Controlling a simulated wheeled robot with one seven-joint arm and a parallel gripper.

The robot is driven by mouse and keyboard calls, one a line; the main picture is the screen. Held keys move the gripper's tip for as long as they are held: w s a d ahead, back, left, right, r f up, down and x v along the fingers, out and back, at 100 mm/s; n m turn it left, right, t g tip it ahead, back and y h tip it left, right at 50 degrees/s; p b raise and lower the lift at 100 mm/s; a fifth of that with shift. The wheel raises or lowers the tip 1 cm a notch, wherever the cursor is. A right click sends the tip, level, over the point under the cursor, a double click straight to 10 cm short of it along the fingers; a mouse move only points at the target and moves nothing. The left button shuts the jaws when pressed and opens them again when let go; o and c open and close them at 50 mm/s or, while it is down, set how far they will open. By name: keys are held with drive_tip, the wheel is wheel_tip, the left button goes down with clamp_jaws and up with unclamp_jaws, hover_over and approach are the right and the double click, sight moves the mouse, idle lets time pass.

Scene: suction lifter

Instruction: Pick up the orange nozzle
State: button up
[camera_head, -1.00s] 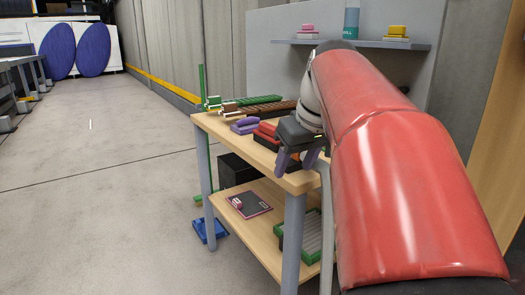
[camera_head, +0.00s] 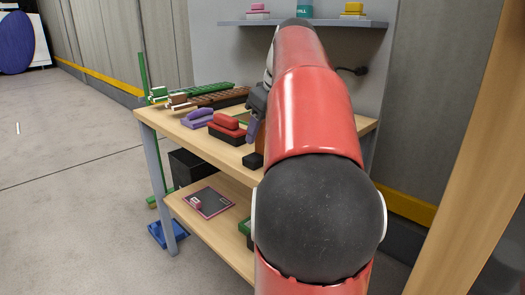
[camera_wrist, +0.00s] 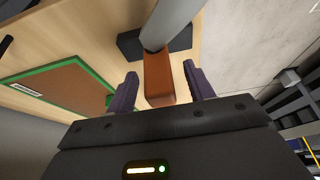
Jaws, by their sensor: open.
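The orange nozzle (camera_wrist: 158,82) shows in the wrist view as an orange-brown block below a grey tube (camera_wrist: 172,22). A dark block (camera_wrist: 130,45) lies on the wooden tabletop beside the tube. My gripper (camera_wrist: 161,70) is open, with one purple finger on each side of the nozzle in the picture. Gaps show between the nozzle and both fingers; I cannot tell if it is at fingertip depth.
A brown board with a green frame (camera_wrist: 60,88) lies left of the nozzle in the wrist view. On the wooden table (camera_head: 155,121), a red item (camera_head: 227,121), a purple item (camera_head: 198,113) and long brushes (camera_head: 210,96) lie to the left. A shelf (camera_head: 305,23) hangs behind.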

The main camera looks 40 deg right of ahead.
drive_tip(key=shift+x, duration=1.25)
drive_tip(key=c, duration=1.1)
drive_tip(key=shift+r, duration=0.15)
